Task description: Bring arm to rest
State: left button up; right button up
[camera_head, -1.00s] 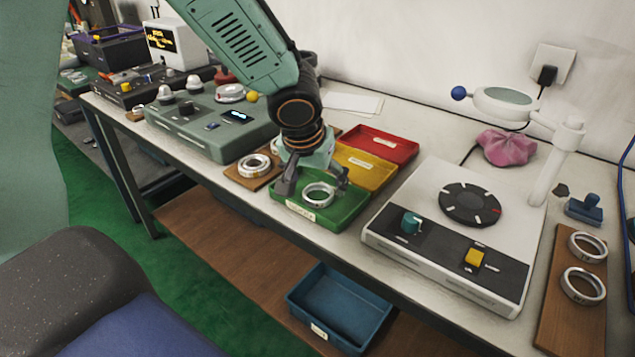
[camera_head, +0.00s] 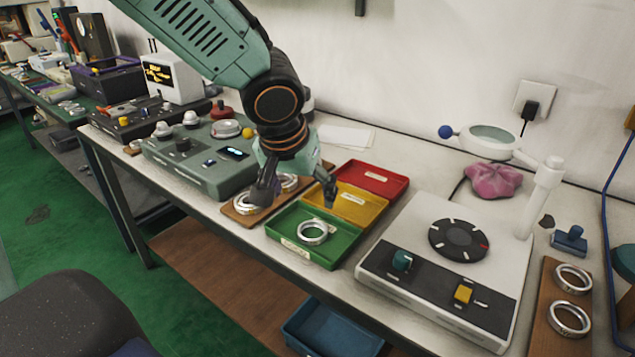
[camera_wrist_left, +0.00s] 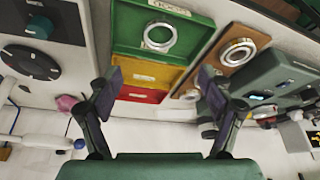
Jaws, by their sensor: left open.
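My left gripper (camera_head: 296,190) is open and empty, raised above the back of the green tray (camera_head: 335,245). One bearing ring (camera_head: 312,232) lies in the green tray, apart from the fingers. In the left wrist view, both fingers (camera_wrist_left: 162,100) are spread wide, with nothing between them, and the ring (camera_wrist_left: 159,37) shows in the green tray beyond them. My right gripper is not in view.
Behind the green tray are a yellow tray (camera_head: 357,208) and a red tray (camera_head: 384,180). A wooden board (camera_head: 234,215) with rings lies left of it. A white device (camera_head: 415,283) with a magnifier (camera_head: 493,138) stands right. A blue bin (camera_head: 330,335) sits below.

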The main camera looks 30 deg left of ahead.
aim_at(314, 234)
pick_arm(q)
jog(key=b+x, duration=0.4)
jog(key=x, duration=0.8)
jog(key=shift+f, duration=0.2)
jog(key=shift+w+r, duration=0.15)
jog(key=shift+r, duration=0.4)
jog(key=shift+r+p, duration=0.35)
jog(key=shift+f, duration=0.15)
